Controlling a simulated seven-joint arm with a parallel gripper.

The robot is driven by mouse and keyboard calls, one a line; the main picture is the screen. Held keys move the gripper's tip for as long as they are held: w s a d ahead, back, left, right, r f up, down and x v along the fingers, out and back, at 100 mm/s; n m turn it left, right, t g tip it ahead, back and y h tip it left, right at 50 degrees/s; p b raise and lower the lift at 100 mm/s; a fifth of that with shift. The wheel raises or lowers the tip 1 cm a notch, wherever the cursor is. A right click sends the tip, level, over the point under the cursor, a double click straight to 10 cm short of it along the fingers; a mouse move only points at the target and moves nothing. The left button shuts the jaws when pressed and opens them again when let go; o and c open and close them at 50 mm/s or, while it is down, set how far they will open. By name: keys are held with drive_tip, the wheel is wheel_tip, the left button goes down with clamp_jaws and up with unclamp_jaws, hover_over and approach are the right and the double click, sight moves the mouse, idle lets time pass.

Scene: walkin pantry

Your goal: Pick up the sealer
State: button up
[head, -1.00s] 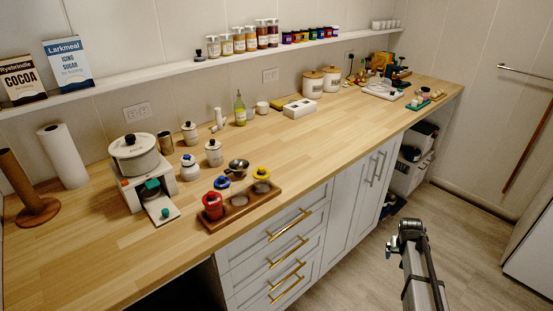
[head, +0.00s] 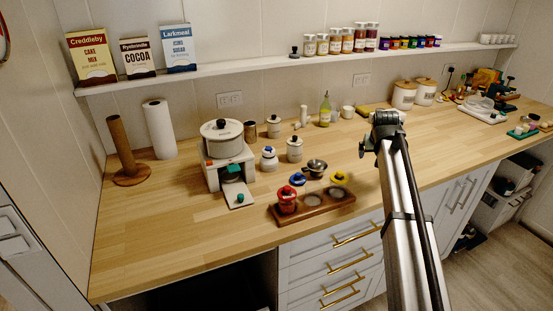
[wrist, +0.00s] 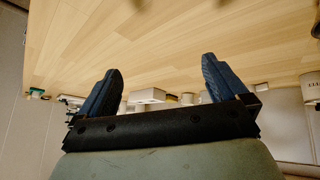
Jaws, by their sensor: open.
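I cannot tell for sure which object is the sealer. One candidate is the white machine (head: 213,176) with a teal-knobbed part at its front and a round lidded pot (head: 222,139) on top, left of centre on the counter. Another is a white box at the back of the counter, mostly hidden behind my gripper in the head view; it seems to show between my fingers in the wrist view (wrist: 150,95). My gripper (head: 388,121) is above the counter, right of the white machine. In the wrist view my gripper (wrist: 157,85) has its dark fingers wide apart, with nothing between them.
A wooden tray (head: 330,207) with a red-topped jar (head: 287,199) lies near the front edge. Behind it are a blue item (head: 298,179), a metal bowl (head: 316,168) and a yellow item (head: 339,178). A paper roll (head: 159,129) stands left. The counter's front left is clear.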

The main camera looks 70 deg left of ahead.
drive_tip(key=s+a+r+n+g, duration=0.1)
drive_tip(key=s+a+r, duration=0.1)
drive_tip(key=s+a, duration=0.45)
drive_tip(key=s+a+r+n+g, duration=0.1)
drive_tip(key=s+a, duration=0.2)
drive_tip(key=s, duration=0.7)
drive_tip(key=n+g, duration=0.2)
approach(271, 148)
drive_tip(key=shift+y, duration=0.4)
drive_tip(key=x, duration=0.8)
drive_tip(key=shift+d+f, duration=0.2)
drive_tip(key=shift+d, duration=0.2)
drive_tip(key=shift+s+x, duration=0.2)
drive_tip(key=shift+x, duration=1.25)
drive_tip(key=shift+s+x, duration=0.2)
drive_tip(key=shift+x, duration=1.3)
drive_tip(key=shift+d+f, duration=0.1)
drive_tip(key=shift+d, duration=0.05)
drive_tip(key=shift+c, duration=0.2)
drive_tip(key=c, duration=1.2)
